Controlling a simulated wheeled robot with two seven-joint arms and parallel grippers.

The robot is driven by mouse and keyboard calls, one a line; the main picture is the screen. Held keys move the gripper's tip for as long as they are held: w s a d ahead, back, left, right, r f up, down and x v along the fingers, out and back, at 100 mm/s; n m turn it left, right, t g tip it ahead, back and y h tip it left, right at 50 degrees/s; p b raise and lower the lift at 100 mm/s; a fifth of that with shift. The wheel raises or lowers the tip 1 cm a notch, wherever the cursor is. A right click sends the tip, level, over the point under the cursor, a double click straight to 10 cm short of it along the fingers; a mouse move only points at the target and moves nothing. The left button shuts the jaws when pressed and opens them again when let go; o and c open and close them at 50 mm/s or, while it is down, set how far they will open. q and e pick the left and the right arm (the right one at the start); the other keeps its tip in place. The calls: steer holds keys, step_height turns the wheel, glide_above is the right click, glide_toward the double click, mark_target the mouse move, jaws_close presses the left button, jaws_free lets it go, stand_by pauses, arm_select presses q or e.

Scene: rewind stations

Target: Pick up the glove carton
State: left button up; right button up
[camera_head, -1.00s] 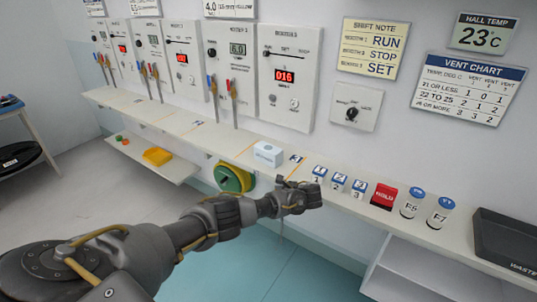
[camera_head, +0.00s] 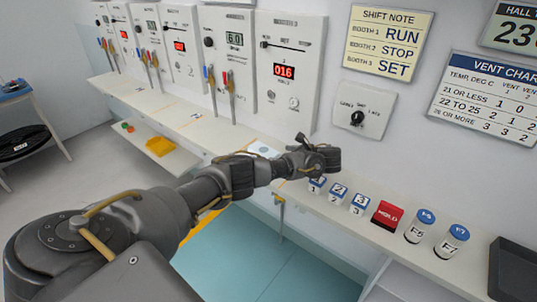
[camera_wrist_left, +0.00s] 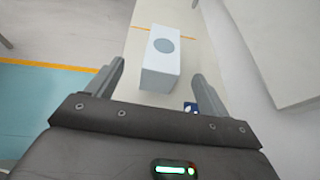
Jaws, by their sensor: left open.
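The glove carton, a white box (camera_head: 263,149) with a pale blue round mark, sits on the long wall shelf (camera_head: 187,131). My left arm partly hides it in the head view. The carton also shows in the left wrist view (camera_wrist_left: 161,62), upright on the shelf. My left gripper (camera_head: 320,155) is held above the shelf, right of the carton in the head view. In the left wrist view its two fingers (camera_wrist_left: 158,74) are apart, with the carton between and beyond them; contact cannot be told. My right gripper is not in view.
Several numbered blocks (camera_head: 338,193), a red HOLD block (camera_head: 387,215), white canisters with blue lids (camera_head: 420,226) and a dark tray (camera_head: 513,268) occupy the shelf's right part. Control panels (camera_head: 284,70) line the wall.

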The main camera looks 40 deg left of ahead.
mark_target(267, 152)
arm_select(q)
steer(key=x, duration=0.4)
steer(key=shift+w+f, duration=0.15)
steer(key=shift+w, duration=0.1)
steer(key=shift+s+a, duration=0.1)
steer(key=shift+a, duration=0.35)
steer(key=x, duration=0.4)
steer(key=shift+a+f, duration=0.25)
steer(key=shift+a, duration=0.1)
steer(key=c, duration=1.2)
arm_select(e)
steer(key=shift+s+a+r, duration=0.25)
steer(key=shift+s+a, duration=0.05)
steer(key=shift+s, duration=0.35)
arm_select(q)
steer(key=shift+r+p, duration=0.1)
steer(key=shift+p, duration=0.2)
